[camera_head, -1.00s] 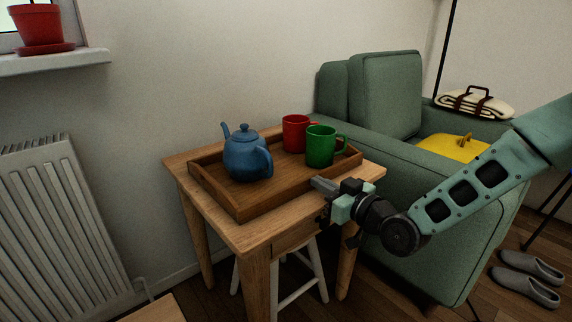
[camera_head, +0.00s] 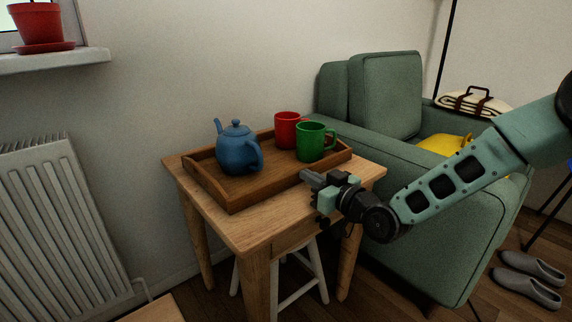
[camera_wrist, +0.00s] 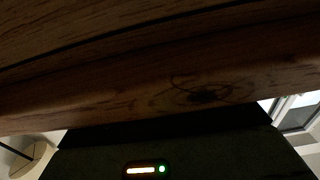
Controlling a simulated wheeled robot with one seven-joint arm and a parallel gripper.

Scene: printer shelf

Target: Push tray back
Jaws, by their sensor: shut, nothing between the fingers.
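The brown wooden tray (camera_head: 262,187) lies flat on the small wooden table (camera_head: 262,223). It carries a blue teapot (camera_head: 238,152), a red mug (camera_head: 287,132) and a green mug (camera_head: 311,143), all upright. My gripper (camera_head: 306,176) is shut and empty. Its fingertips are at the tray's front wall, right of its middle, and seem to touch it or nearly so. In the wrist view, a wooden surface (camera_wrist: 160,95), likely the tray's wall, fills the upper part very close up. The fingertips cannot be made out there.
Bare tabletop shows in front of the tray. A wall stands close behind the table. A green armchair (camera_head: 420,205) stands at the right, with a yellow object (camera_head: 446,144) and a strapped blanket (camera_head: 473,103). A radiator (camera_head: 62,230) is at the left.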

